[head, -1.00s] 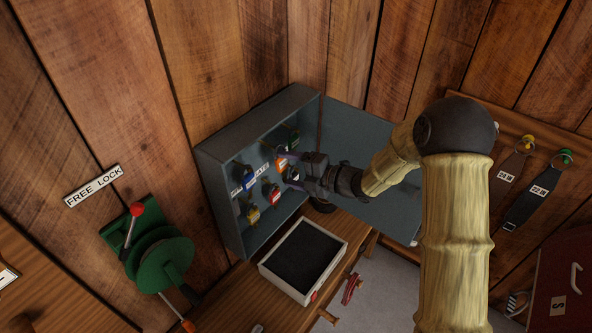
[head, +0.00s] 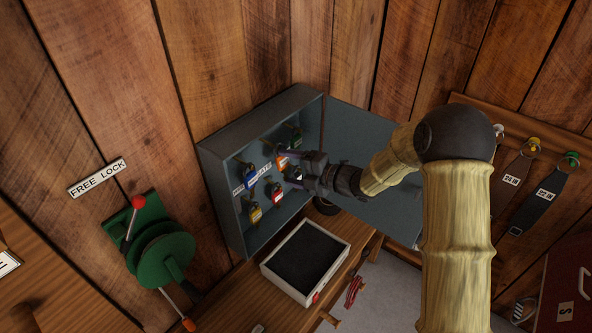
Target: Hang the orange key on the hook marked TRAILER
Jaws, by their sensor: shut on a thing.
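The orange key (head: 282,162) is inside the open grey key cabinet (head: 225,205), by its back panel in the upper row. My gripper (head: 287,168) reaches in from the right and is shut on it. The jaws hide part of the key, so I cannot tell whether it is on a hook. Small white labels sit on the back panel, too small or covered to read; I cannot make out the TRAILER label.
The cabinet door (head: 365,165) stands open to the right, behind my arm. A white-rimmed tray (head: 340,262) with a dark inside sits on the bench below. A green winch (head: 165,258) with a red-knobbed lever is on the left wall. Straps hang on the right.

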